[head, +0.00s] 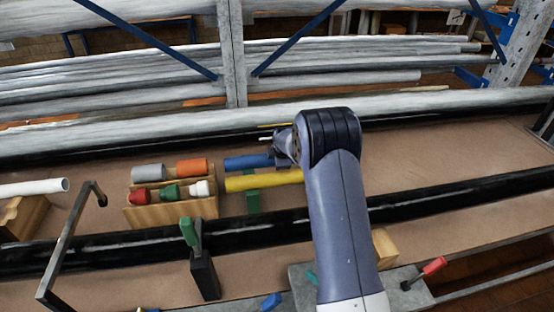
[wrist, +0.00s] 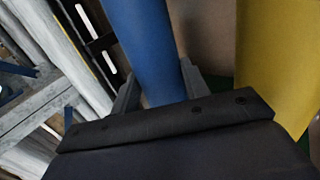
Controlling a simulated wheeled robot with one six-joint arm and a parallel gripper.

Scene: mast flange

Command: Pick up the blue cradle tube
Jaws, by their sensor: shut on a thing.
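The blue cradle tube (head: 245,162) lies level at the middle of the bench in the head view, just behind the yellow tube (head: 262,181). My gripper (head: 284,150) is at its right end, partly hidden by my own wrist. In the wrist view the blue tube (wrist: 148,45) runs up between the two grey fingers of my gripper (wrist: 157,90), which are shut on it. The yellow tube (wrist: 280,60) stands apart to the right there. I cannot tell whether the blue tube is clear of its support.
A green support (head: 252,199) shows under the yellow tube. A wooden rack (head: 172,212) with several coloured pieces stands to the left. A green-handled clamp (head: 190,233) and a dark bent bar (head: 66,240) stand in front. The bench right of my arm is mostly clear.

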